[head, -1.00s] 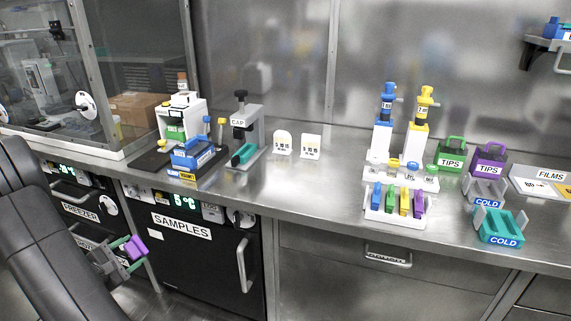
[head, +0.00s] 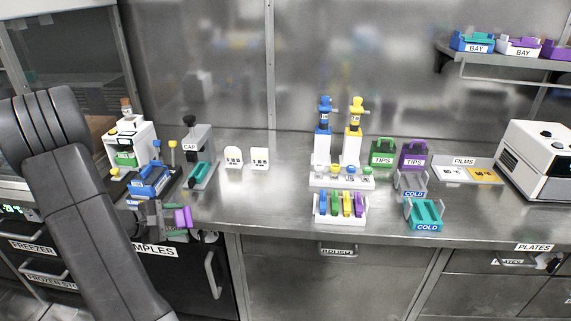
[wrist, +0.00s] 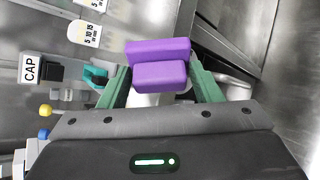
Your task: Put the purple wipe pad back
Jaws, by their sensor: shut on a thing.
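The purple wipe pad (wrist: 160,74) is a two-step purple block held between the green fingers of my gripper (wrist: 158,66) in the wrist view. In the head view the purple pad (head: 183,217) and my gripper (head: 170,221) are in front of the counter's left part, by the samples fridge. My gripper is shut on the pad. A small white rack (head: 340,219) with several coloured upright pieces stands on the counter's front, well to the right of my gripper. I cannot tell whether it has an empty slot.
The cap station (head: 197,150), a blue tray (head: 151,181) and two white tags (head: 259,158) stand at the left. Tips boxes (head: 413,156), a teal cold block (head: 426,213) and a films tray (head: 448,172) stand right. The counter between tags and rack is clear.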

